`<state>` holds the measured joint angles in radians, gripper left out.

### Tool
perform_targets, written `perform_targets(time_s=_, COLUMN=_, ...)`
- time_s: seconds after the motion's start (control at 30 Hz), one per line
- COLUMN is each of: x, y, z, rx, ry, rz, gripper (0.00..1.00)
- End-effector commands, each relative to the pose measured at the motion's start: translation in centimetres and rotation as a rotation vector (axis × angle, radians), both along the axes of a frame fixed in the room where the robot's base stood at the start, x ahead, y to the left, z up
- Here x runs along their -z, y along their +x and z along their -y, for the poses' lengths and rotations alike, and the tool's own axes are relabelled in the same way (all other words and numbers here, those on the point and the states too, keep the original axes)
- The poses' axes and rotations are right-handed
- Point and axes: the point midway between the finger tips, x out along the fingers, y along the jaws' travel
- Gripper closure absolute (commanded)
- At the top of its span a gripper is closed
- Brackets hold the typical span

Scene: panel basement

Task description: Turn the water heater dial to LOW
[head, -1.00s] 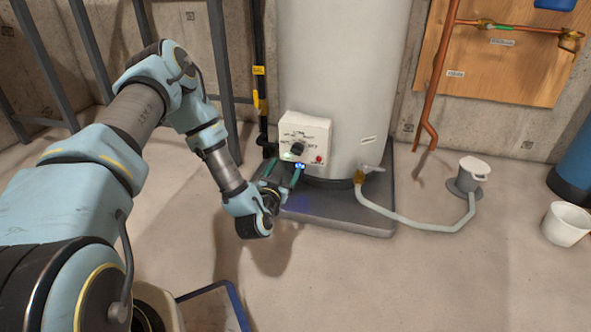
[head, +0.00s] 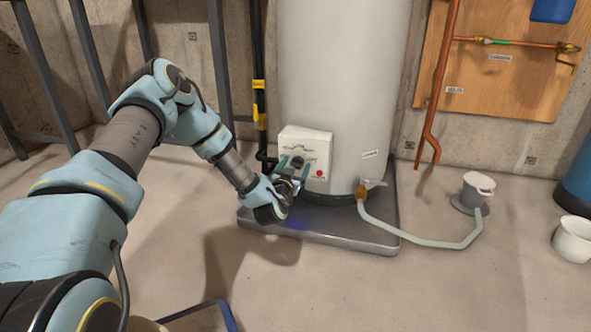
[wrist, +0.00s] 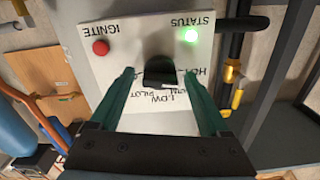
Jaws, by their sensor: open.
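The water heater (head: 340,70) is a tall white tank with a white control box (head: 321,146) low on its front. In the wrist view the box face (wrist: 118,72) shows a black dial (wrist: 160,70) with printed labels, upside down, including LOW, PILOT and a partly covered HOT. The dial's exact setting is hard to read. My gripper (head: 293,165) is at the box. In the wrist view my gripper (wrist: 161,76) is open, one green finger on each side of the dial, with visible gaps between fingers and dial.
A red IGNITE button (wrist: 100,47) and a lit green STATUS light (wrist: 189,35) are on the box. A black and yellow pipe (head: 259,90) runs beside the tank. A drain valve with a pale hose (head: 410,233) is at lower right.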

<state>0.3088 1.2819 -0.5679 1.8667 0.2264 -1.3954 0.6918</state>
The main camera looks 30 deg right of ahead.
Motion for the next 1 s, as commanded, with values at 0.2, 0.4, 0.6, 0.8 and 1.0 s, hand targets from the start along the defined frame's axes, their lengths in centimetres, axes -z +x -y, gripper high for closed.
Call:
perform_targets(time_s=0.2, x=-0.05, y=-0.01, z=0.01, rx=0.000, ry=0.000, rz=0.000, gripper=0.22)
perform_targets(time_s=0.4, x=-0.03, y=-0.02, z=0.00, rx=0.000, ry=0.000, rz=0.000, gripper=0.45)
perform_targets(time_s=0.6, x=-0.03, y=-0.02, z=0.00, rx=0.000, ry=0.000, rz=0.000, gripper=0.67)
perform_targets(time_s=0.8, x=-0.02, y=-0.04, z=0.00, rx=0.000, ry=0.000, rz=0.000, gripper=0.90)
perform_targets(time_s=1.0, x=-0.02, y=-0.05, z=-0.01, rx=0.001, ry=0.001, rz=0.001, gripper=1.00)
